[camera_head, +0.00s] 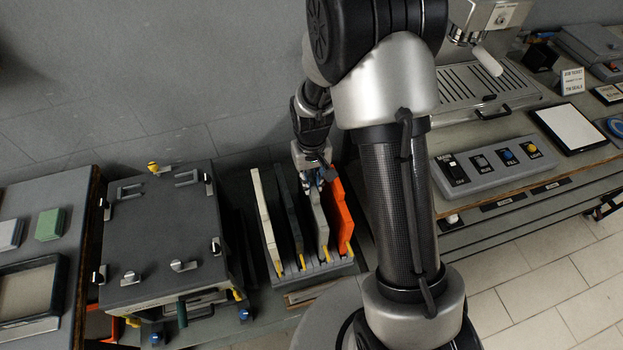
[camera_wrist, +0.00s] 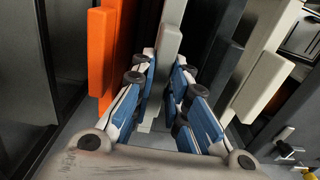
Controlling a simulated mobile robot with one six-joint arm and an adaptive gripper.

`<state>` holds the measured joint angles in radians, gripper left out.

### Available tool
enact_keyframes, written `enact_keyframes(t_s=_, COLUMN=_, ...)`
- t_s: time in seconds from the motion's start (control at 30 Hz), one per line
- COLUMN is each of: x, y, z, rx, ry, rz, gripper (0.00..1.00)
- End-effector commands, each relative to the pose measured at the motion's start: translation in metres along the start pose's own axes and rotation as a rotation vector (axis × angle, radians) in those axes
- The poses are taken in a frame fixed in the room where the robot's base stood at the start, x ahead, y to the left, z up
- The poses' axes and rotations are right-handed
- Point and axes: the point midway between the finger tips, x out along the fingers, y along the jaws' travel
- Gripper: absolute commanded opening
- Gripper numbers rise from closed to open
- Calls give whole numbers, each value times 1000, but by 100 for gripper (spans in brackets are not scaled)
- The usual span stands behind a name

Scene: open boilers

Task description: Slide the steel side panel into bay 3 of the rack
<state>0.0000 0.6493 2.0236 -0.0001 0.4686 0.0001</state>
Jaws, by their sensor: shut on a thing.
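The steel side panel, light grey (camera_head: 320,226), stands upright in the rack (camera_head: 312,271), between a dark panel (camera_head: 290,215) and an orange panel (camera_head: 341,218). My gripper (camera_head: 319,178) is at its upper edge. In the wrist view my gripper (camera_wrist: 160,85) has its blue-padded fingers on both sides of the grey panel (camera_wrist: 167,42), shut on it. The panel's lower edge is hidden, so I cannot tell how deep it sits or read a bay number.
A cream panel (camera_head: 264,215) stands at the rack's left end. Left of the rack is a dark boiler box (camera_head: 160,235) with clips and yellow knobs. To the right, a bench carries a button panel (camera_head: 495,165) and a coffee machine (camera_head: 480,90).

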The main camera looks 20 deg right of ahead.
Motion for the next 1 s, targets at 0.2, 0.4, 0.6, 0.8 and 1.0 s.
enact_keyframes(t_s=0.2, x=3, y=0, z=-1, rx=0, ry=1, rz=0, gripper=0)
enact_keyframes(t_s=0.4, x=6, y=0, z=-1, rx=0, ry=1, rz=0, gripper=0)
enact_keyframes(t_s=0.6, x=9, y=0, z=-1, rx=0, ry=1, rz=0, gripper=0)
enact_keyframes(t_s=0.8, x=12, y=0, z=-1, rx=0, ry=1, rz=0, gripper=0)
enact_keyframes(t_s=1.0, x=14, y=0, z=-1, rx=0, ry=1, rz=0, gripper=16)
